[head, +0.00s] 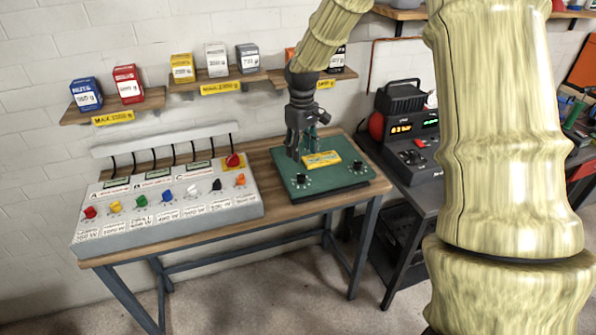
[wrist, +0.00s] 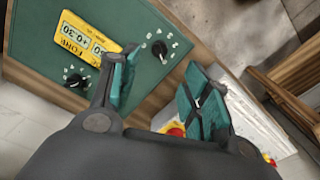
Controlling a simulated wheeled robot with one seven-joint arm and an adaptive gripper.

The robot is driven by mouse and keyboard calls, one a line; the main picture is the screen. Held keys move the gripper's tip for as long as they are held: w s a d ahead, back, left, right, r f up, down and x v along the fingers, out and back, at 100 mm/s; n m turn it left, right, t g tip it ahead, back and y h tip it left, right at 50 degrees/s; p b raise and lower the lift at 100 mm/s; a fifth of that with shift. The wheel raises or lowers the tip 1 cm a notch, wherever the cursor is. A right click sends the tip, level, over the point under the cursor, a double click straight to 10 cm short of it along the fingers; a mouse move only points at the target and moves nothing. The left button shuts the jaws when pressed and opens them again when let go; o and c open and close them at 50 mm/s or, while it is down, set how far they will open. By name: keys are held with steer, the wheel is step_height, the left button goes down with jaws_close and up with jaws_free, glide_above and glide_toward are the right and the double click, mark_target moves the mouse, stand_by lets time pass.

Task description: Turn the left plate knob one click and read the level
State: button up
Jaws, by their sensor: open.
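The green plate (head: 335,179) lies on the wooden bench and carries two black knobs and a yellow label (head: 321,159). The left knob (head: 301,180) is near the plate's front left corner; in the wrist view it shows beyond the fingertips (wrist: 160,49), with white marks around it. The right knob (head: 358,167) also shows at the lower left of the wrist view (wrist: 75,80). My gripper (head: 302,150) is open and empty above the plate's left part, behind the left knob in the head view. Its green-padded fingers are apart in the wrist view (wrist: 160,88). No level reading is legible.
A grey panel (head: 168,222) with several coloured knobs and a red button (head: 235,160) stands left of the plate. Shelves with small boxes (head: 128,84) hang above. A dark device with a lit display (head: 402,128) stands on the right bench.

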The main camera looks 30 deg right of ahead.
mark_target(301, 178)
step_height(301, 178, down, 10)
steer(key=shift+p, duration=1.15)
jaws_close()
